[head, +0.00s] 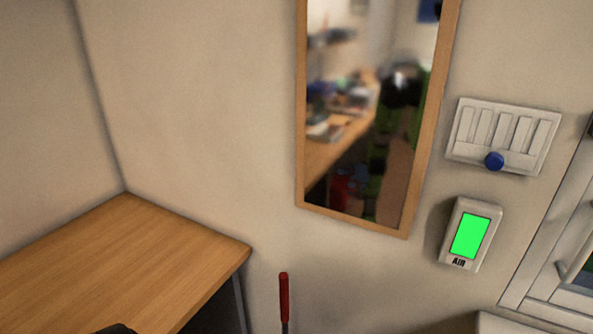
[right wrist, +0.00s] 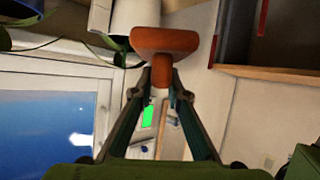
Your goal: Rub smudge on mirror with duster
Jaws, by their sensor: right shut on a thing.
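The mirror (head: 372,110) hangs on the wall in a narrow wooden frame in the head view; its upper end is cut off. Its reflection is blurred and I cannot make out a distinct smudge. In the right wrist view my right gripper (right wrist: 164,80) is shut on an orange-brown thing with a short stem and a wide rounded head, seemingly the duster (right wrist: 172,42). The right gripper does not show in the head view, so its distance from the mirror cannot be told. My left gripper is not clearly in view.
A wooden desk (head: 110,270) fills the lower left corner. Right of the mirror are a white slotted panel (head: 503,138) with a blue knob and a green-screened box (head: 469,236). An upright red rod (head: 284,298) stands below the mirror. A window frame (head: 550,255) is at right.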

